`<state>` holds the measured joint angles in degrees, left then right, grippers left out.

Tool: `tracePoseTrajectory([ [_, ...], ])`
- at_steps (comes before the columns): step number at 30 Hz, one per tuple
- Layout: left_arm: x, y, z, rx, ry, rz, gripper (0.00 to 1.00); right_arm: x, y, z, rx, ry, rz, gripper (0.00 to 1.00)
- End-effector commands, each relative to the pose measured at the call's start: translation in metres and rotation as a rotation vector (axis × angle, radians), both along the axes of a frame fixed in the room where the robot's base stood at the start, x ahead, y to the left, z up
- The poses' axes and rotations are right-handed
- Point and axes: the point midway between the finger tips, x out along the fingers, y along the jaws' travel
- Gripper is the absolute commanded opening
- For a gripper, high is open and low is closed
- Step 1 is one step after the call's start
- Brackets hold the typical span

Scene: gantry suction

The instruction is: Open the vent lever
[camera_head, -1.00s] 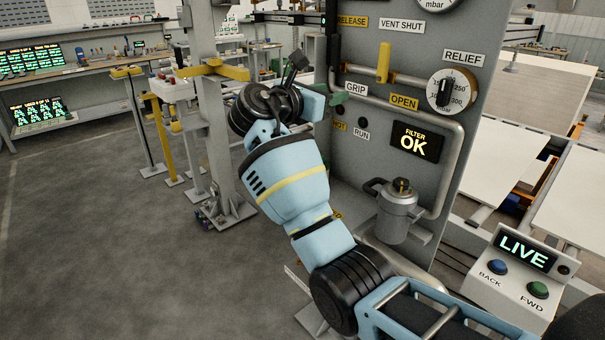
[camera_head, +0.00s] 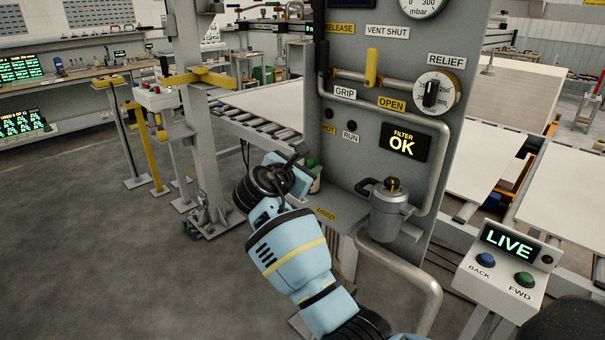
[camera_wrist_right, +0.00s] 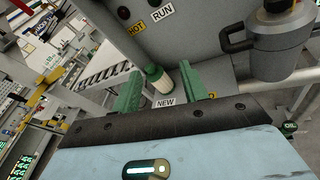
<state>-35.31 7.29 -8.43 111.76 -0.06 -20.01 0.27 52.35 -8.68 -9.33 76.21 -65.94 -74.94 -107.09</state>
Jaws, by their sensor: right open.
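The vent lever (camera_head: 371,68) is a yellow handle on the pipe across the grey panel. It stands upright, just below the VENT SHUT label (camera_head: 387,31) and above the OPEN label (camera_head: 391,105). My right arm comes up from the bottom in the head view, its wrist low and left of the lever, well apart from it. In the right wrist view my right gripper (camera_wrist_right: 162,84) has its green fingers spread with nothing held between them; a green-capped bottle stands beyond. The fingers are mostly hidden in the head view. My left gripper is not in view.
The RELIEF dial (camera_head: 436,93) is right of the lever. A bent pipe and a grey canister (camera_head: 390,210) stick out from the panel lower down. A control box (camera_head: 505,265) stands at lower right. Open floor lies left.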

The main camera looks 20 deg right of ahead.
Motion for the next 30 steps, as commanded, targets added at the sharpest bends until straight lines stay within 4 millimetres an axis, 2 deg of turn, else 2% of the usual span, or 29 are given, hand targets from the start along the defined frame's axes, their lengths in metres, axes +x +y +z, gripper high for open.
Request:
tracePoseTrajectory([
  [3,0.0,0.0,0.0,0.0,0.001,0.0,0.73,-0.001,0.0,-0.012,0.023,-0.009,0.009,0.44],
  [7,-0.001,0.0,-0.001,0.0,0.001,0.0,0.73,-0.001,0.0,-0.018,0.036,-0.015,0.015,0.44],
  [24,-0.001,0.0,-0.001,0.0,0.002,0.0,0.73,-0.001,0.0,-0.019,0.04,-0.017,0.017,0.44],
  [27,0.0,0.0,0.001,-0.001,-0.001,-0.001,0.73,-0.004,0.0,-0.042,0.081,-0.028,0.033,0.44],
  [29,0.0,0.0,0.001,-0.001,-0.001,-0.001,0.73,-0.008,0.001,-0.066,0.133,-0.047,0.05,0.44],
  [30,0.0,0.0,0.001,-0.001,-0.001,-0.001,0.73,-0.013,0.001,-0.087,0.179,-0.06,0.063,0.44],
])
